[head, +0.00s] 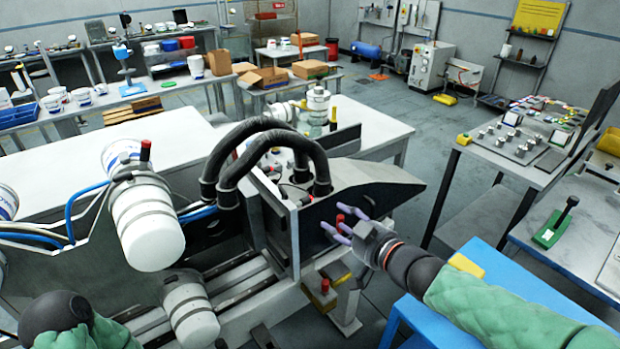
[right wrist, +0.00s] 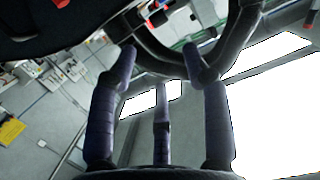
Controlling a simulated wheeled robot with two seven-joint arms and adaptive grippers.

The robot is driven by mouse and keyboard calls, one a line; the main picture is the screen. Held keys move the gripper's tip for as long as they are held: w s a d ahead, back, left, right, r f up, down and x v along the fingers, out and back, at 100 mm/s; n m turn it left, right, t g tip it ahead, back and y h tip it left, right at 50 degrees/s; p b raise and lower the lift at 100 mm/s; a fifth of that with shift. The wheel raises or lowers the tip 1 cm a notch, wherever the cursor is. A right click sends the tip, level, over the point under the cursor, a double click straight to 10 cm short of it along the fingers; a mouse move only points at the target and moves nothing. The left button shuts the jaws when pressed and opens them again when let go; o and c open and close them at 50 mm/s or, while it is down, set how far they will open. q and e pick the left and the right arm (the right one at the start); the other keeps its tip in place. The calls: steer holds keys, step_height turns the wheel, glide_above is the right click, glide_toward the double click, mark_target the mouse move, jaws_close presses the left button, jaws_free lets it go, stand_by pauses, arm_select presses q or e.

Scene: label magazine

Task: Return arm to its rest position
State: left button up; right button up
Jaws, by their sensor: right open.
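My right gripper (head: 338,229) reaches in from the right in the head view, in front of the dark side plate of the label magazine (head: 375,188). Its purple fingers are spread open. A small red part (head: 340,219) shows beside the fingers; I cannot tell whether they touch it. In the right wrist view the fingers of my right gripper (right wrist: 163,75) are apart with nothing held between them. Part of my left arm, with a green sleeve, shows at the lower left of the head view; its gripper is out of view.
Two thick black hoses (head: 262,150) arch over the machine. A blue table (head: 487,300) lies under my right arm. A bench with a control panel (head: 515,140) stands at the right. Grey floor (head: 400,215) is open behind.

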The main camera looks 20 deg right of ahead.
steer(key=shift+f, duration=0.1)
steer(key=a+f+m+g+h, duration=0.1)
steer(key=a+f+m+g, duration=0.15)
steer(key=f, duration=1.25)
steer(key=a+f+m+g, duration=0.2)
steer(key=a+f+g, duration=0.15)
steer(key=f, duration=1.05)
steer(key=s+a+f+m+g, duration=0.1)
steer(key=s+f+g, duration=0.3)
steer(key=s+f, duration=0.5)
steer(key=s+a+f+m+g, duration=0.1)
steer(key=s+a+f+g, duration=0.3)
steer(key=s+f, duration=0.6)
steer(key=shift+s+a+f, duration=0.25)
steer(key=shift+a+f, duration=0.05)
steer(key=shift+f, duration=0.45)
steer(key=shift+c, duration=0.4)
